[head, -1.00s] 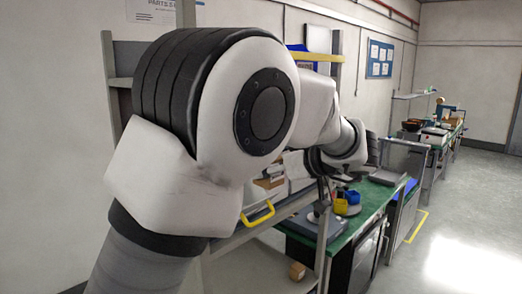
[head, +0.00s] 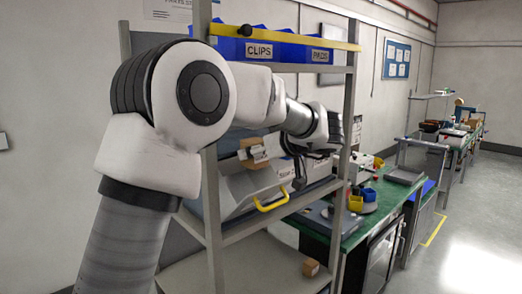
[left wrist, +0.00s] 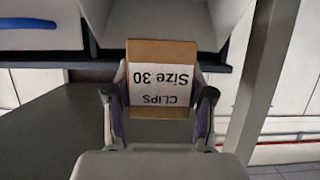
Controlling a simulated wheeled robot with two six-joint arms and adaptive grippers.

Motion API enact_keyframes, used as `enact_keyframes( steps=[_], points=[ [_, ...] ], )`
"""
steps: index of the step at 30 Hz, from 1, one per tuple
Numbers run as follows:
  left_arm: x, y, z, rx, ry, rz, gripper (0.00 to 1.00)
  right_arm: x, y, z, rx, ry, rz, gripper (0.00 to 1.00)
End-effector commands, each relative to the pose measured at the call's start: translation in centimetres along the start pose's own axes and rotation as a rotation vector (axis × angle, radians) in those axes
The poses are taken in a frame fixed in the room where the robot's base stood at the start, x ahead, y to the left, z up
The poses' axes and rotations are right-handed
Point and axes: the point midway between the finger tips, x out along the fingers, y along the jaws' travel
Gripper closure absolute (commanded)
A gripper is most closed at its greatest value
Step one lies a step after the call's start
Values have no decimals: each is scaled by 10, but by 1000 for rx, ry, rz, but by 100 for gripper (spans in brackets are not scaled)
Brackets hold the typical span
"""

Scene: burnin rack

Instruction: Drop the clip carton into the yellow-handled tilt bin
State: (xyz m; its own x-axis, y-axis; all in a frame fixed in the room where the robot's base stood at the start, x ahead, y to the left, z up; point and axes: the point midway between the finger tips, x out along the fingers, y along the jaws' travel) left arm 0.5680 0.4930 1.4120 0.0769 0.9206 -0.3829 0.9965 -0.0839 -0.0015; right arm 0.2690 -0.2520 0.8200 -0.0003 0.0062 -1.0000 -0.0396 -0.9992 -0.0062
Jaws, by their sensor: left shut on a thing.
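The clip carton (left wrist: 161,80) is a small brown box with a white label reading "CLIPS Size 30", upside down in the left wrist view. My left gripper (left wrist: 160,112) is shut on it, a finger on each side. In the head view the carton (head: 252,151) shows left of my wrist, above the yellow-handled tilt bin (head: 238,196). The bin is pale grey, sits on the rack's middle level, and its yellow handle (head: 271,203) faces front. The carton appears apart from the bin, though the exact gap is unclear. My right gripper is not in view.
Blue bins labelled CLIPS (head: 259,50) and another label stand on the top shelf behind a yellow rail (head: 285,38). A rack post (head: 349,100) rises right of my wrist. A small brown box (head: 311,267) lies on the lower shelf. A green workbench (head: 360,225) stands to the right.

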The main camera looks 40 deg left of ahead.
Motion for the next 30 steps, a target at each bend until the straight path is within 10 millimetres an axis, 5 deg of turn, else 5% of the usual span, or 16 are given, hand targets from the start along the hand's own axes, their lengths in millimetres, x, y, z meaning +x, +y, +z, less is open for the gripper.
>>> enact_keyframes(
  steps=[14,15,17,30],
  points=[
    [6,0,15,-1,0,0,84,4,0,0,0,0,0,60],
    [6,0,15,-1,0,0,32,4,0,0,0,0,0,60],
    [6,0,15,-1,0,0,17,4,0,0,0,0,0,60],
    [-8,0,14,0,3,1,17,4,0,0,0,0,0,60]
  ],
)
